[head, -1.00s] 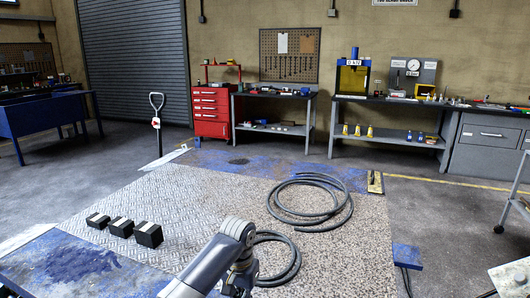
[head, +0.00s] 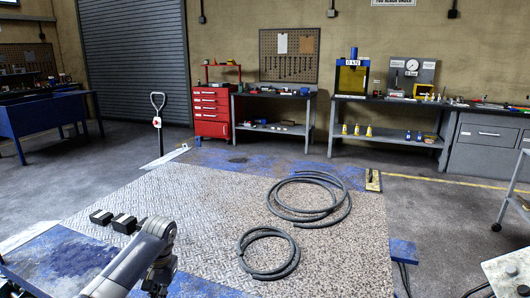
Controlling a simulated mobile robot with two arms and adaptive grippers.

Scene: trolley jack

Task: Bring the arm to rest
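One of my arms, a grey and dark jointed arm (head: 125,266), enters from the bottom edge at the left and bends at a rounded joint above the steel floor plate. I take it for my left arm. Its lower dark part runs down out of the frame, and no gripper fingers can be made out. My other arm and its gripper do not show. An upright handle with a grey loop grip and a red-and-white tag (head: 157,122) stands at the back left of the plate.
Black blocks with pale tops (head: 101,217) sit behind my arm, which covers part of that row. Two coiled hoses, a larger one (head: 345,205) and a smaller one (head: 243,257), lie on the chequered plate (head: 200,205). A red tool chest (head: 211,112) and benches line the wall.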

